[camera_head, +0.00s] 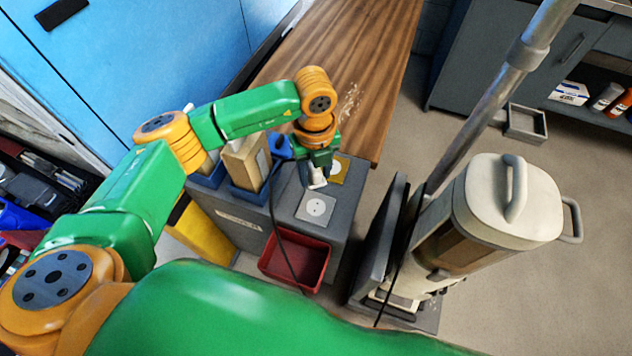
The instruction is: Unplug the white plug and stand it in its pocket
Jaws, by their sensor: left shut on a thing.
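My left gripper (316,172) points down over the grey box top (288,205) and is shut on the white plug (318,182). The plug is partly hidden by the fingers, and I cannot tell whether it still touches an outlet. A white socket plate (315,208) lies just in front of it, with its face bare. A yellow plate with a white socket (341,168) lies right behind the gripper, partly covered. Blue pockets (249,194) stand at the left of the box top, with a tan block (243,163) in one. My right gripper is not in view.
A dark cable (274,222) hangs down the front of the box towards a red bin (295,260). A wooden table top (350,60) lies behind. A cream canister vacuum (490,220) and a grey metal pole (490,110) stand to the right.

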